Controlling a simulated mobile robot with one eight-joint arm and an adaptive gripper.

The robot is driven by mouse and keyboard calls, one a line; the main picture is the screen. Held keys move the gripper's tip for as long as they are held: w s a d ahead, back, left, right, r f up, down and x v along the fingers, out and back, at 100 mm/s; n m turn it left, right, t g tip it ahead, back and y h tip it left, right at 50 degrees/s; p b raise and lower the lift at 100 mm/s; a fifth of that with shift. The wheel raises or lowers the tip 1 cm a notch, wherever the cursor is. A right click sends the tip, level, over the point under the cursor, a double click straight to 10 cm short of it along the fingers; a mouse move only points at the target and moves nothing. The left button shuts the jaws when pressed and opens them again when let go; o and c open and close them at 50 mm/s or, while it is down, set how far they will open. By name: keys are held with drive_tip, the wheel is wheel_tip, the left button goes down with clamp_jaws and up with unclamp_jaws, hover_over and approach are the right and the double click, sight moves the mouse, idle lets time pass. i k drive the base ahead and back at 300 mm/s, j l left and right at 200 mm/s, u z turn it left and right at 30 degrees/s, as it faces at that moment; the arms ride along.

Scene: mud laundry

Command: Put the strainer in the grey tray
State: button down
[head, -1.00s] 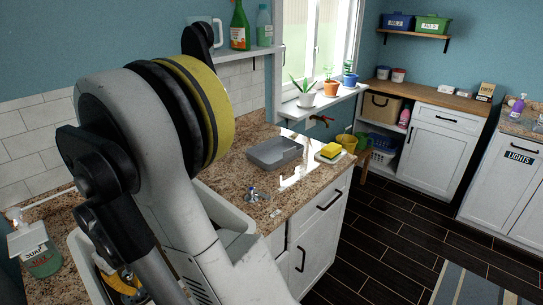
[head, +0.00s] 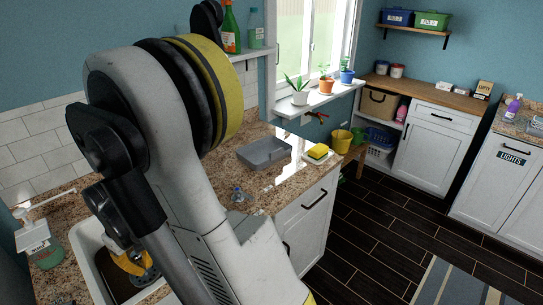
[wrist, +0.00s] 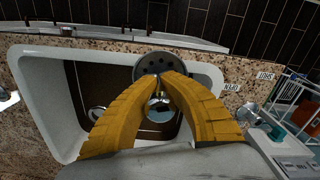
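The strainer (wrist: 150,68) is a dark grey round disc with holes, at the fingertips of my gripper (wrist: 163,77) in the wrist view. The yellow fingers have come together at its middle, and it appears held above the sink (wrist: 45,100). In the head view my gripper (head: 132,262) is over the sink at the lower left, largely hidden by my arm. The grey tray (head: 264,153) lies on the granite counter to the right of the sink, and looks empty.
A small shiny object (head: 238,195) stands between sink and tray. Potted plants (head: 326,86) line the windowsill.

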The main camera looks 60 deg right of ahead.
sight(265, 150)
drive_tip(key=k+l, duration=0.15)
drive_tip(key=l, duration=0.2)
drive_tip(key=k+l, duration=0.15)
drive_tip(key=l, duration=0.2)
drive_tip(key=k+l, duration=0.1)
drive_tip(key=l, duration=0.25)
drive_tip(key=k+l, duration=0.15)
drive_tip(key=l, duration=0.2)
drive_tip(key=k+l, duration=0.15)
drive_tip(key=l, duration=0.2)
